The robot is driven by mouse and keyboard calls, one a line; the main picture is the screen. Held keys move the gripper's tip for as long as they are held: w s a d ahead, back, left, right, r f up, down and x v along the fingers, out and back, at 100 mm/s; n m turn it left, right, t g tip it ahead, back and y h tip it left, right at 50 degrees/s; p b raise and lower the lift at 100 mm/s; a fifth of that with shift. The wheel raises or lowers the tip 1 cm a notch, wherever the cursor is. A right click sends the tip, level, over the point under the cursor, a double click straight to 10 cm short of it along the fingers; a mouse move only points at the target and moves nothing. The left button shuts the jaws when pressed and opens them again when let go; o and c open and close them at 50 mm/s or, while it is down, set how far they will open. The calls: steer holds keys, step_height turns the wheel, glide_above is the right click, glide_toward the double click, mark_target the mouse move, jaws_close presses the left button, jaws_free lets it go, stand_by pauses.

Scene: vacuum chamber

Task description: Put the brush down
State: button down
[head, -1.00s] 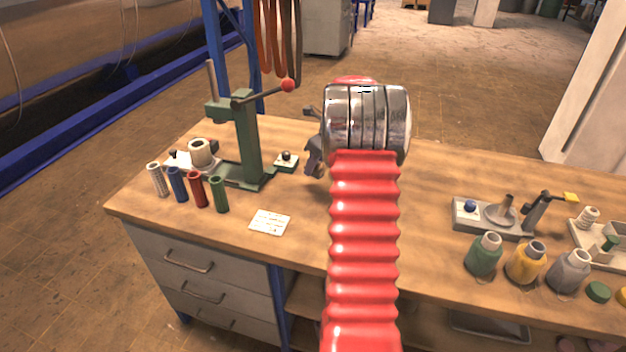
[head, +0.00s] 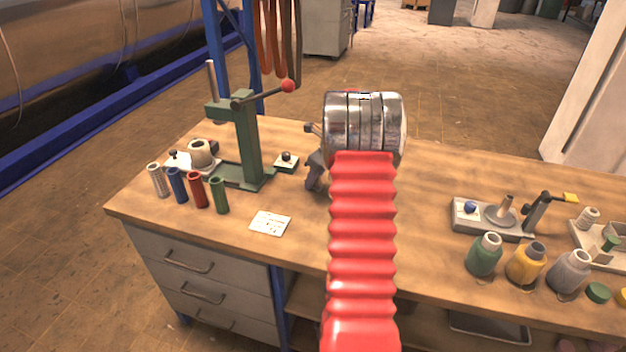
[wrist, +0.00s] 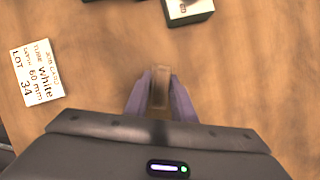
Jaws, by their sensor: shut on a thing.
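My gripper (wrist: 160,98) shows in the wrist view with its two purple-grey fingers shut on a small brown piece of the brush (wrist: 160,77). Only this short end shows between the fingers; the rest of the brush is hidden. The wooden bench top (wrist: 240,80) lies beneath it. I cannot tell whether the brush touches the wood. In the head view, my red arm and metal wrist hide most of the gripper and all of the brush. A grey part of my gripper (head: 315,168) shows left of the wrist, over the bench.
Several coloured tubes (head: 198,189) stand at far left. Bottles (head: 484,255) and a grey-based device (head: 490,217) stand at right. Wood right of my arm is clear.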

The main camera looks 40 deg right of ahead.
steer(key=c, duration=1.5)
jaws_free()
steer(key=shift+f, duration=0.1)
steer(key=v, duration=1.2)
